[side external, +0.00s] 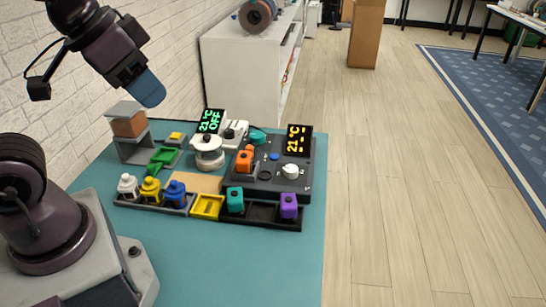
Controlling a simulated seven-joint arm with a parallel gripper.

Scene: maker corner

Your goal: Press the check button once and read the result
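My gripper (148,92) is at the upper left, raised above the table and tilted down, with blue fingertips. The fingers show as one block from this side, so I cannot tell if they are open or shut. No held object shows. A dark control panel (300,183) stands at the table's right side with a small blue button (274,156), a white knob (290,171) and a display (298,141) with yellow text reading about "21°C" and a few marks. I see no label saying which button is the check button. My gripper is well away from the panel.
A white device (208,155) below a green display (210,121) reading "21°C OFF" stands left of the panel. An orange piece (244,160) stands at the panel's left. Several coloured pieces sit in a front tray (262,213). The teal table's (250,265) front is clear.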

